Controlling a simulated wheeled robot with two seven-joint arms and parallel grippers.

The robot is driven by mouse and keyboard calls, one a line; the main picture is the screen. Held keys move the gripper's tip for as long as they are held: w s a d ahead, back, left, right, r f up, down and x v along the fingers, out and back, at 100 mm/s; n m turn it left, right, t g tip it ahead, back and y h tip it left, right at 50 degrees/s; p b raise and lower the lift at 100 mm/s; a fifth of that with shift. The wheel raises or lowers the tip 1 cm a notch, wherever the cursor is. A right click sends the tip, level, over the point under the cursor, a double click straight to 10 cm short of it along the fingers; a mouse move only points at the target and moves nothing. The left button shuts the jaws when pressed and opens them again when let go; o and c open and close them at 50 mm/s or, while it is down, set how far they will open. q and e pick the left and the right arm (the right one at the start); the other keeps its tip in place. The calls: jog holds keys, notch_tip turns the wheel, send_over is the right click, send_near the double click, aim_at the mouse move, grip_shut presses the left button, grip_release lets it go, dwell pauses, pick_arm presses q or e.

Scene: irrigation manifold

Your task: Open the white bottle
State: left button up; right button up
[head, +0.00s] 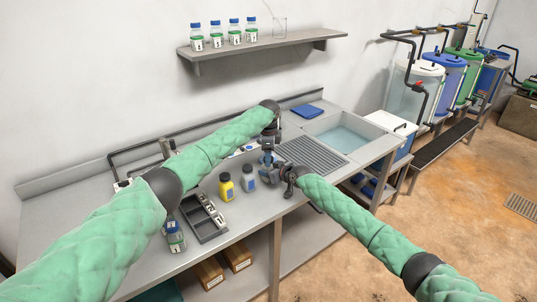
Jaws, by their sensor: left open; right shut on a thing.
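A pale bottle with a grey-blue top (248,179) stands upright on the grey bench, right of a yellow bottle (226,187) with a dark cap. It looks like the white bottle. My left gripper (266,160) points down just right of it, open. My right gripper (276,176) comes in from the right below the left one. It is shut on a small bluish-grey thing, mostly hidden by the fingers. I cannot tell what that thing is, or whether the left fingers touch it.
A ribbed drainer (312,154) and a water-filled sink (345,138) lie right. Several blue-capped bottles stand on the wall shelf (270,46).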

pick_arm(q)
jog(key=c, duration=1.2)
jog(key=shift+r, duration=0.25)
jog(key=shift+r, duration=0.7)
jog(key=shift+r, duration=0.25)
jog(key=shift+r, duration=1.9)
pick_arm(e)
jog(key=o, duration=1.5)
jog(key=shift+c, duration=0.2)
